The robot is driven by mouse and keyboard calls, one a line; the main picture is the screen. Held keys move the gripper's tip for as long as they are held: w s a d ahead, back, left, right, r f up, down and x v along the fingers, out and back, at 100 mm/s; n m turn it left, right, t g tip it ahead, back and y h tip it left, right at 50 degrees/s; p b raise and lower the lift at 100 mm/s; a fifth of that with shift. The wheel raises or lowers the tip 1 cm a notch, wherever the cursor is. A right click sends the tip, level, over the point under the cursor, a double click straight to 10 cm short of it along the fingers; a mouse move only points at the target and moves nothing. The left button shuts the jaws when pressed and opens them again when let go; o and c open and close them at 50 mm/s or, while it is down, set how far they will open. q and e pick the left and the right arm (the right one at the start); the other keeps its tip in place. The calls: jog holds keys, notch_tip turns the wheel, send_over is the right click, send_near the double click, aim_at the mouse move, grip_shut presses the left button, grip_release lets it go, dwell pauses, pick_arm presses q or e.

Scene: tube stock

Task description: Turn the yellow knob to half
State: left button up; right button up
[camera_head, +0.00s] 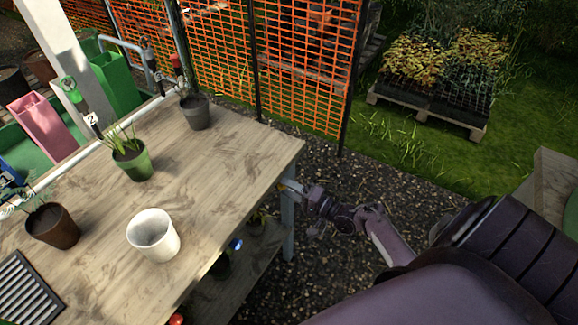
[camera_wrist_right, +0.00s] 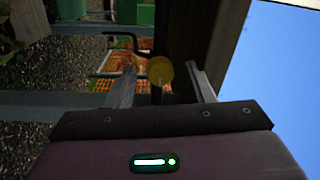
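My right gripper (camera_wrist_right: 161,80) is open, one finger on each side of the knob, with a visible gap to each; I cannot tell how far the knob lies beyond the fingertips. In the head view my right gripper (camera_head: 298,188) is at the right edge of the wooden table, beside a table leg, with a small yellow spot at its tip. The knob's marks are too small to read. My left gripper is out of view.
The wooden table (camera_head: 215,165) carries a white pot (camera_head: 153,236), a green pot (camera_head: 133,163), a brown pot (camera_head: 52,226) and a dark pot (camera_head: 195,111). A lower shelf (camera_head: 238,275) lies beneath. Orange fence netting (camera_head: 300,70) stands behind; gravel is open to the right.

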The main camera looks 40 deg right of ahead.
jog(key=shift+s, duration=0.15)
jog(key=v, duration=0.7)
jog(key=shift+s+d+b, duration=0.2)
jog(key=shift+s+b, duration=0.05)
jog(key=shift+b, duration=0.1)
jog(key=shift+f, duration=0.15)
